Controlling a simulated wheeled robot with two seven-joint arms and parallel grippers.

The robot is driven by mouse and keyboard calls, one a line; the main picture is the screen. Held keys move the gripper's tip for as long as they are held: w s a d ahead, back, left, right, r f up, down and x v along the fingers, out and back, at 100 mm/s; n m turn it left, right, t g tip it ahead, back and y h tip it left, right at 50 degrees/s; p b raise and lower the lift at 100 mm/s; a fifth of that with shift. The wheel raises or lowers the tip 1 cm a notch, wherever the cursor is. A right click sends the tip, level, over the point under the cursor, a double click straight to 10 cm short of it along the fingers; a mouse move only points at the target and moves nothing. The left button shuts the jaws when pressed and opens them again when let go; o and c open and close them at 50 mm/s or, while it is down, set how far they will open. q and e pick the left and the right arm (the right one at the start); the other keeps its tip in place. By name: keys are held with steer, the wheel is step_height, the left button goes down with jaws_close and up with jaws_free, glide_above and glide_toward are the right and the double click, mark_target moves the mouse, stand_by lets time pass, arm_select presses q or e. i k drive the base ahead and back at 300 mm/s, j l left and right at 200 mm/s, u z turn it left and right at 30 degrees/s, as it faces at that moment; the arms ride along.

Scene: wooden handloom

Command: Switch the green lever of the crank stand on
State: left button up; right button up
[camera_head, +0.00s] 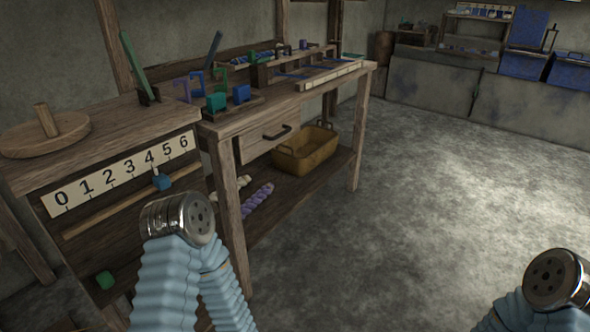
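A long green lever (136,66) stands tilted in a small dark bracket (148,96) on top of the wooden stand (110,122) at the left. Its upper end leans left. A small green block (105,280) shows low on the stand's front. I cannot tell which of these, if any, is switched on. Neither of my grippers shows; only blue-sleeved, metal-capped arm parts are in view, in front of the stand and at the lower right.
A round wooden disc with a peg (46,120) lies on the stand. A 0–6 number strip (120,172) with a blue slider (162,181) is on its front. A workbench (300,98) adjoins it, with a basket (305,150) below. The grey floor (430,190) at right is clear.

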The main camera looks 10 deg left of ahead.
mark_target(123, 36)
steer(key=u, duration=1.6)
steer(key=i+l+u, duration=0.1)
steer(key=l+u, duration=0.2)
steer(key=l, duration=0.4)
steer(key=l+u, duration=0.3)
steer(key=l, duration=0.45)
steer(key=l+u, duration=0.25)
steer(key=l, duration=0.45)
steer(key=k+l+u, duration=0.15)
steer(key=l+u, duration=0.15)
steer(key=l, duration=0.45)
